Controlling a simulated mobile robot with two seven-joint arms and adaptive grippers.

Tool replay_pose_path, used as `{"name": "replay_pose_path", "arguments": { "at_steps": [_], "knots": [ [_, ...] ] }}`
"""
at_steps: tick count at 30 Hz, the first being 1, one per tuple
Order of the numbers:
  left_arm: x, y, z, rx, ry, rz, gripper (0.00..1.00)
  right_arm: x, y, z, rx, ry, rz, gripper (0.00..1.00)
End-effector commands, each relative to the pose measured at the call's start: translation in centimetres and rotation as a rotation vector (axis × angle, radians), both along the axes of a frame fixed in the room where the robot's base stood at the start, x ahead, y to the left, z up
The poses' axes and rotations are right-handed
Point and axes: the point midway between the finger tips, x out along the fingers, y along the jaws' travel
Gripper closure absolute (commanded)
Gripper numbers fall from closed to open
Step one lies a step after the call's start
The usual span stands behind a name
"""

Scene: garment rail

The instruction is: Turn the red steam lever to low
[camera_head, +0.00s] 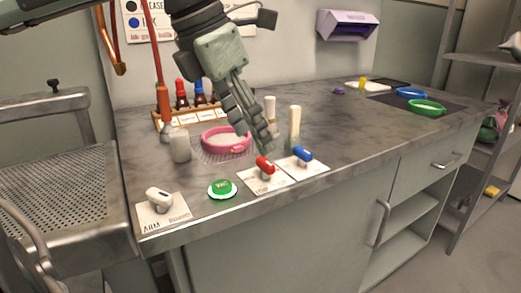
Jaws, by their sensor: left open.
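The red steam lever (265,165) sits on a pale plate (255,182) near the front edge of the counter. Its handle leans a little; the marks on its plate are too small to read. My left gripper (268,148) reaches down from above, with its fingertips just above and behind the red lever. It is open and holds nothing that I can see. I cannot tell whether a fingertip touches the lever. My right gripper is not in view.
A blue lever (302,154) stands close to the right of the red one. A green button (222,187) and a white lever (158,198) marked ARM are to the left. A pink ring (227,147), a bottle (180,146) and upright pale cylinders (294,122) stand behind. The counter's right side is clearer.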

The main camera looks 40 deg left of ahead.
Motion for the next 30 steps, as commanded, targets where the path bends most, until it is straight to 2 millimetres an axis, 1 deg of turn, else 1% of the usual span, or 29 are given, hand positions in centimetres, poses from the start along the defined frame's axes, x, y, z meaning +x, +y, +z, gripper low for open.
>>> {"name": "replay_pose_path", "arguments": {
  "at_steps": [1, 3, 9, 13, 20, 23, 30],
  "knots": [
    [0.3, -0.1, -1.0, -0.001, 0.006, 0.0, 0.41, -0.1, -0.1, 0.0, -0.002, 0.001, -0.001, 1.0],
    [0.7, -0.3, -2.1, -0.001, 0.005, 0.001, 0.41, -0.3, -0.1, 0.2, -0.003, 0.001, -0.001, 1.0],
    [1.6, -0.6, -4.3, -0.001, 0.002, 0.001, 0.41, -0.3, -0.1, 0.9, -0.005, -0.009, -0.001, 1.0],
    [1.8, -0.7, -4.8, -0.002, 0.001, 0.001, 0.41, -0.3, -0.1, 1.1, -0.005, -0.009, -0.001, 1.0],
    [1.9, -0.7, -4.8, -0.002, 0.0, 0.001, 0.41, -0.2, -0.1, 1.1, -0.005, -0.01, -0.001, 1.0],
    [1.9, -0.7, -4.8, -0.002, 0.0, 0.001, 0.53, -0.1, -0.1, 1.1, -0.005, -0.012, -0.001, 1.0],
    [1.9, -0.7, -4.8, -0.001, -0.001, 0.002, 0.82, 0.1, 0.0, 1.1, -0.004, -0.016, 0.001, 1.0]
  ]
}}
